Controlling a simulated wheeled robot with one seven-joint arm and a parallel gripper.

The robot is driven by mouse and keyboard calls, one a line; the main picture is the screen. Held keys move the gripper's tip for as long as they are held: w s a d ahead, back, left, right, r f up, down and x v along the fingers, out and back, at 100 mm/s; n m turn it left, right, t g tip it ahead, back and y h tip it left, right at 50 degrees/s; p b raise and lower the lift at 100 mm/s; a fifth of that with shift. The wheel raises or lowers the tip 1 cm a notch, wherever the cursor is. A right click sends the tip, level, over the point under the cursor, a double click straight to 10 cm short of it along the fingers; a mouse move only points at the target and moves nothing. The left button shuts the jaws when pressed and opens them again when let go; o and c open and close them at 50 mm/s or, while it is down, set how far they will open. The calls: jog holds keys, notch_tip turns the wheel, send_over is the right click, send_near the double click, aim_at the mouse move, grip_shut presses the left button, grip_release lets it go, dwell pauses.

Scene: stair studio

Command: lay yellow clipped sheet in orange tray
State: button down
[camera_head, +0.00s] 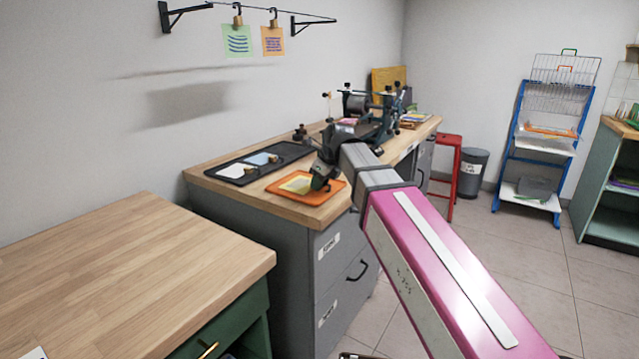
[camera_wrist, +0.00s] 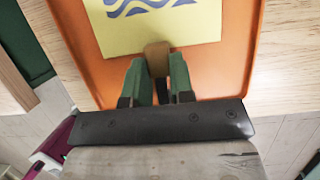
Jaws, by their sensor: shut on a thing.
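The yellow sheet (camera_wrist: 150,28) with a blue wavy print lies over the orange tray (camera_wrist: 245,45) in the wrist view. Its near edge carries a tan clip (camera_wrist: 157,58), and my gripper (camera_wrist: 158,75) is shut on that clip. In the head view the sheet (camera_head: 297,184) shows within the outline of the orange tray (camera_head: 318,198), which sits at the near corner of the wooden counter. My gripper (camera_head: 322,178) is above the tray's right part and hides some of it. I cannot tell whether the sheet touches the tray floor.
A black tray (camera_head: 225,172) with a white and a blue clipped sheet lies on the counter (camera_head: 290,215) behind the orange tray. A press-like machine (camera_head: 375,115) stands farther back. Green and orange sheets (camera_head: 272,41) hang on a wall line.

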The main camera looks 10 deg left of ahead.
dwell(0.3)
jog(key=c, duration=0.9)
grip_release()
jog(key=shift+r, duration=0.1)
jog(key=shift+r, duration=3.85)
